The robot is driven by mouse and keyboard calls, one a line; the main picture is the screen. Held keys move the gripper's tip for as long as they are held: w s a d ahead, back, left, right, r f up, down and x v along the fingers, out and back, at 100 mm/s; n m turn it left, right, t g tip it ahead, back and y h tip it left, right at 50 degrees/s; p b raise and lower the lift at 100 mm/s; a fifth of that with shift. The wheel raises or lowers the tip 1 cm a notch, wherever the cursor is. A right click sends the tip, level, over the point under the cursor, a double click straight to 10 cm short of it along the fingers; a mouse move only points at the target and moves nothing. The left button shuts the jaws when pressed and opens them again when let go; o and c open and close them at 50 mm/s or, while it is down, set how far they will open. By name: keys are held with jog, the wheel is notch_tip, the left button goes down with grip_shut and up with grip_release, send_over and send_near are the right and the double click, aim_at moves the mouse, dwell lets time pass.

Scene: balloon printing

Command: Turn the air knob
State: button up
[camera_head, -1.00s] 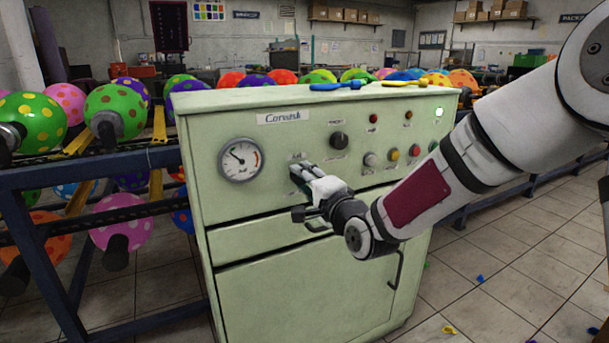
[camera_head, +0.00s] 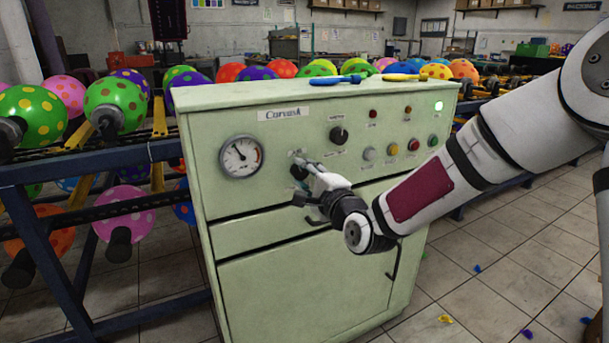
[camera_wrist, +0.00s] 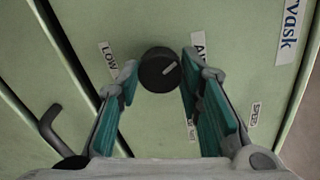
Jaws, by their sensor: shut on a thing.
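The air knob (camera_wrist: 160,70) is a round black knob with a pale pointer line on the green panel. In the wrist view it sits between my two teal-lined fingertips. The pointer slants up to the right, towards a partly hidden label starting with "A". My gripper (camera_wrist: 159,75) is shut on the knob. In the head view my gripper (camera_head: 301,170) reaches the cabinet front just right of the gauge, and its fingers mostly hide the knob. The pressure gauge (camera_head: 241,157) is white-faced, with its needle pointing up and left.
The green cabinet (camera_head: 305,285) carries another black knob (camera_head: 338,135), coloured buttons and lamps. Balloon tools (camera_head: 338,80) lie on its top. A blue rack (camera_head: 70,250) with dotted balloons stands at the left. A black handle (camera_wrist: 55,130) shows in the wrist view.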

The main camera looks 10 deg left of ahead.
jog(key=shift+w+r, duration=0.1)
jog(key=o, duration=1.2)
jog(key=shift+c, duration=0.2)
jog(key=shift+d, duration=0.1)
jog(key=v, duration=1.2)
